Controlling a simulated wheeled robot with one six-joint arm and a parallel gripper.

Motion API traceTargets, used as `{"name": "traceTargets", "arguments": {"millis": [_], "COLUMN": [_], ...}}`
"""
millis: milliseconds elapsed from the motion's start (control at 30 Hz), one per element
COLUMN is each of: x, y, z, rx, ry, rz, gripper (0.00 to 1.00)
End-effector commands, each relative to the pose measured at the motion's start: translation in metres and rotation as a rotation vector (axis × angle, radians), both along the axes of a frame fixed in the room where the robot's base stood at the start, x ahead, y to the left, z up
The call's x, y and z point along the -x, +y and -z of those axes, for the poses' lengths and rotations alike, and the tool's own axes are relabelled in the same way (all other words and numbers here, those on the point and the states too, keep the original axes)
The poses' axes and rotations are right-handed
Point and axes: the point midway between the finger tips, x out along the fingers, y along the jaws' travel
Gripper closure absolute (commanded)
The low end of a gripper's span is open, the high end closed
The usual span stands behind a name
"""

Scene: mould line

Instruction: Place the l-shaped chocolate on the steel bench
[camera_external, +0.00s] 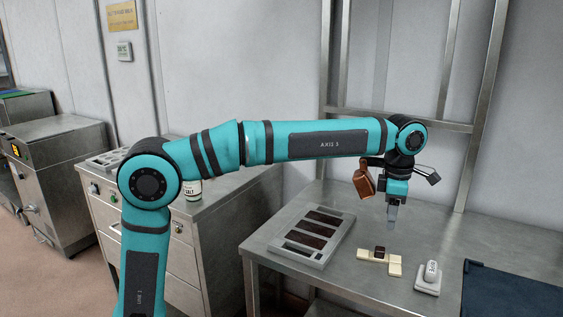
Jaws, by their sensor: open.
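A cream l-shaped chocolate (394,264) made of joined blocks lies on the steel bench (345,272). A small dark chocolate square (380,252) shows at its middle, on it or just behind it; I cannot tell which. My gripper (391,221) points down above and slightly behind these pieces, clear of the bench. It is open, with nothing visible between the fingers. The gap between the fingers is too small to make out from this side.
A grey mould tray (286,246) with dark slabs lies left of the chocolate. A small white device on a stand (428,281) stands close to its right, with a dark blue mat (510,291) beyond. A brown object (364,180) shows beside my wrist. Bare bench lies in front.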

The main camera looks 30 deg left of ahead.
Motion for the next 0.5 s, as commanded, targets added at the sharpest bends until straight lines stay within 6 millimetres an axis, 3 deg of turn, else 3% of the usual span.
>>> {"name": "traceTargets", "arguments": {"millis": [300, 367, 500], "x": [-0.001, -0.004, -0.013], "y": [0.006, 0.015, 0.055], "z": [-0.003, -0.006, -0.018], "rx": [0.008, 0.023, 0.081], "ry": [-0.008, -0.024, -0.102], "rz": [0.010, 0.033, 0.141], "gripper": [0.48, 0.48, 0.48]}}
